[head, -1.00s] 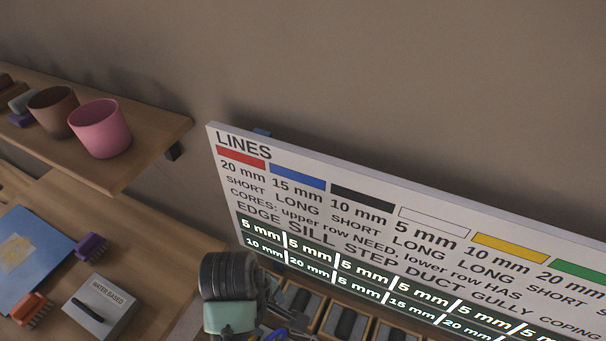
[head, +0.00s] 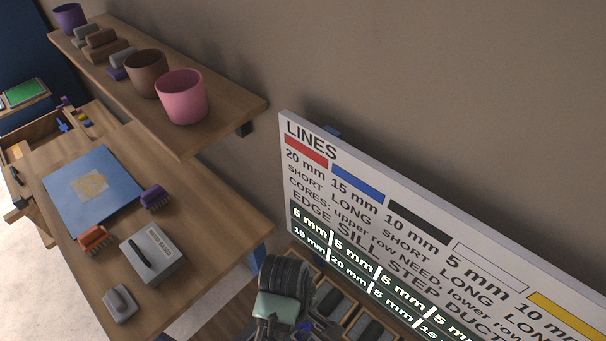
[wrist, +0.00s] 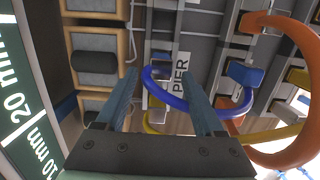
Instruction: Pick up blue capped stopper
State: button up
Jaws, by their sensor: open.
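My gripper (wrist: 162,78) is open in the wrist view, its two fingers apart with nothing held between them. A blue ring-shaped hose or cable (wrist: 176,108) shows between and behind the fingers. A blue block-like piece (wrist: 245,73) sits right of the right finger, and a smaller blue piece (wrist: 161,69) lies just beyond the fingertips. I cannot tell whether either is the blue capped stopper. In the head view, my arm covers part of the rack at the bottom, and no stopper can be made out there.
An orange ring (wrist: 302,100) curves at the right of the wrist view, near a "PIER" label (wrist: 181,75). In the head view, the LINES board (head: 385,215) stands behind my arm. A shelf with a pink pot (head: 181,97) overhangs a bench with a blue sheet (head: 92,190) and a grey box (head: 153,253).

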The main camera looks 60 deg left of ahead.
aim_at(302, 334)
jog(key=f, duration=0.2)
jog(key=d+f, duration=0.1)
jog(key=f, duration=0.1)
jog(key=shift+f+p, duration=0.4)
jog(key=shift+a, duration=0.1)
grip_shut()
